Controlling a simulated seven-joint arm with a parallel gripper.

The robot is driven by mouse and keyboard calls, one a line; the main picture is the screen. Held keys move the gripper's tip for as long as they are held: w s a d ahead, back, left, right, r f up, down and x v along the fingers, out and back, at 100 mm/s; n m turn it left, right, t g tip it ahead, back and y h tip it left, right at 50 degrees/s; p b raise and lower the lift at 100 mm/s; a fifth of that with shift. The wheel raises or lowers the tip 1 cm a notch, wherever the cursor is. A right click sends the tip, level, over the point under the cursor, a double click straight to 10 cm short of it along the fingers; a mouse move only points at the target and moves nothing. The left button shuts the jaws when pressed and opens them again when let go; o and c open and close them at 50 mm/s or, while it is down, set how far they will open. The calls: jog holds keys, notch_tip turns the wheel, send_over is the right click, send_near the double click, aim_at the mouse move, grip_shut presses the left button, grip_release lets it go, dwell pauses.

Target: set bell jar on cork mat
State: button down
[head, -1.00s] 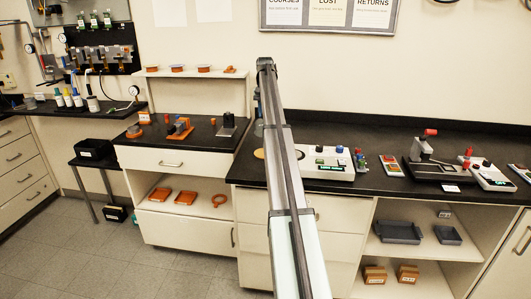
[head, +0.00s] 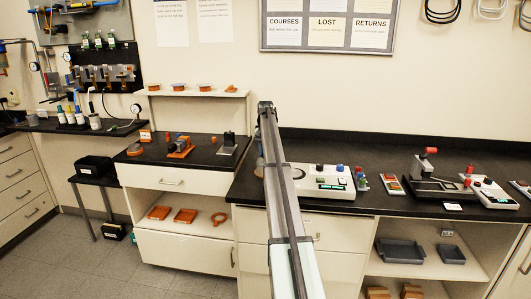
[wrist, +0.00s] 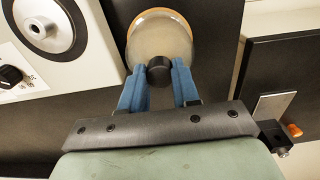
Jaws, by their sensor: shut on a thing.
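The bell jar is a clear glass dome (wrist: 160,40) with a black knob (wrist: 159,71) on top, seen from above in the wrist view. My gripper (wrist: 159,74) has its blue fingers shut on the knob. The cork mat (wrist: 163,12) shows as a tan-orange rim around the far edge of the glass, so the jar is over it. I cannot tell whether the jar's base touches the mat. In the head view my arm hides most of this spot; part of the jar (head: 260,167) shows just left of the arm.
In the head view a white instrument (head: 325,181) with knobs stands just right of the arm on the black counter (head: 400,152). The stylus profiler (head: 430,182) is farther right. A lower bench (head: 205,152) lies left, beyond the counter's left edge.

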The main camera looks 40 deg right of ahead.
jog(key=c, duration=0.8)
grip_release()
notch_tip(320, 180, up, 12)
jog(key=shift+r, duration=0.1)
dwell(0.3)
